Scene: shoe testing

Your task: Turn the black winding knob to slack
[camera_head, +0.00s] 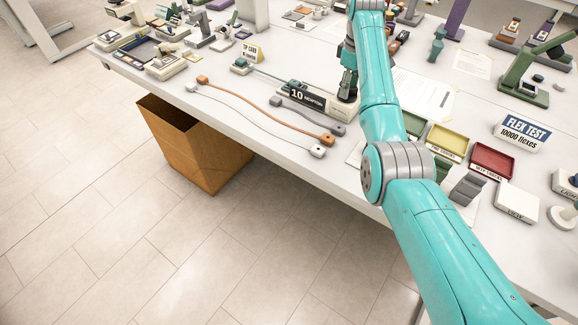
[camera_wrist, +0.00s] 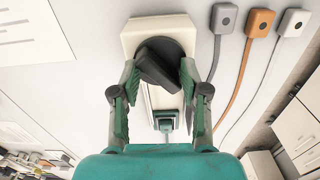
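The black winding knob (camera_wrist: 160,65) is a round disc with a raised bar across it, set on a cream housing (camera_wrist: 132,38). In the wrist view the bar lies diagonally, from upper left to lower right. My gripper (camera_wrist: 158,74) points down over the knob, with one green finger on each side of it. The fingers are apart, and I cannot tell whether they touch the bar's ends. A green clamp (camera_wrist: 165,122) is on the unit.
Grey, orange and white cables with square end blocks (camera_head: 317,151) lie along the table's front edge. A cardboard box (camera_head: 195,150) is on the floor.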

